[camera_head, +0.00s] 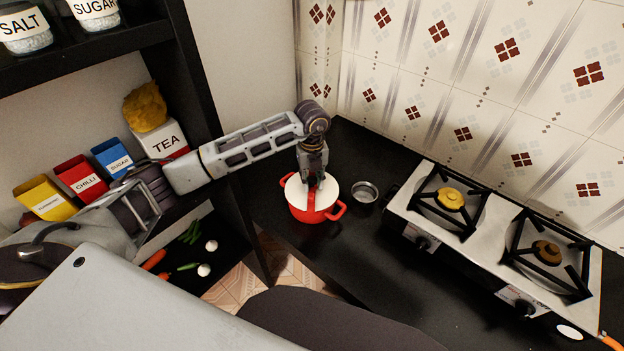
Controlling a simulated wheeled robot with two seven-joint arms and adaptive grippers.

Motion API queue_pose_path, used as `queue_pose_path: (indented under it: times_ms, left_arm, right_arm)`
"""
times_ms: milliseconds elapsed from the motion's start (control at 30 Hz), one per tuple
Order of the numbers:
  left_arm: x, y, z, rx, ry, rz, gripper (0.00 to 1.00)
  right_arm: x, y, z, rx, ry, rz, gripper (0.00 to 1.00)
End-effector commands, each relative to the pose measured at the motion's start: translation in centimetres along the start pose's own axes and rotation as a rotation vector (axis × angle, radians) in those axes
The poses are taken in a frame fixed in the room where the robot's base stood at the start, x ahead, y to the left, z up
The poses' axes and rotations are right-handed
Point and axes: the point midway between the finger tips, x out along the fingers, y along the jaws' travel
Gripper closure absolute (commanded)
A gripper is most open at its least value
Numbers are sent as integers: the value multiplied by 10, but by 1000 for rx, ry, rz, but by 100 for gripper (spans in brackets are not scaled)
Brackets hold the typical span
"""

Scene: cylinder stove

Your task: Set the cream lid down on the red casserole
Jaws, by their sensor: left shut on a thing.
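The red casserole (313,214) stands on the black counter, with a red handle showing on each side. The cream lid (327,199) is over its top opening and looks roughly level. From this angle I cannot tell whether the lid rests on the rim or is held slightly above it. My left gripper (314,180) points down from above, shut on the lid at its middle. The gripper and a red part under it hide the middle of the lid. My right gripper is not in view.
A small metal bowl (364,192) stands just right of the casserole. A two-burner stove (484,248) is further right. The tiled wall closes the back. A dark shelf with a tea box (162,140), spice boxes and vegetables is on the left. The counter (371,262) in front is clear.

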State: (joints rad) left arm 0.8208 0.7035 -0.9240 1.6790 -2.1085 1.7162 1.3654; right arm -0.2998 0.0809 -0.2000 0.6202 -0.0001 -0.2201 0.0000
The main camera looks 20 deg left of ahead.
Motion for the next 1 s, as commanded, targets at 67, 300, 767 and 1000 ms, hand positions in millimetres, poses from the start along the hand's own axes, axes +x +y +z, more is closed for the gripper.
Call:
queue_pose_path:
  times_ms: [67, 300, 767, 1000]
  left_arm:
    - [0, 0, 0, 0, -1, 0, 100]
    - [2, 0, 0, 0, 0, 0, 100]
    - [3, 0, 0, 0, 0, 0, 47]
    - [4, 0, 0, 0, 0, 0, 47]
  right_arm:
    - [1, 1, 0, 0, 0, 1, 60]
    - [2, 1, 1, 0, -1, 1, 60]
    - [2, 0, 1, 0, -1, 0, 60]
    - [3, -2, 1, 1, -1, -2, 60]
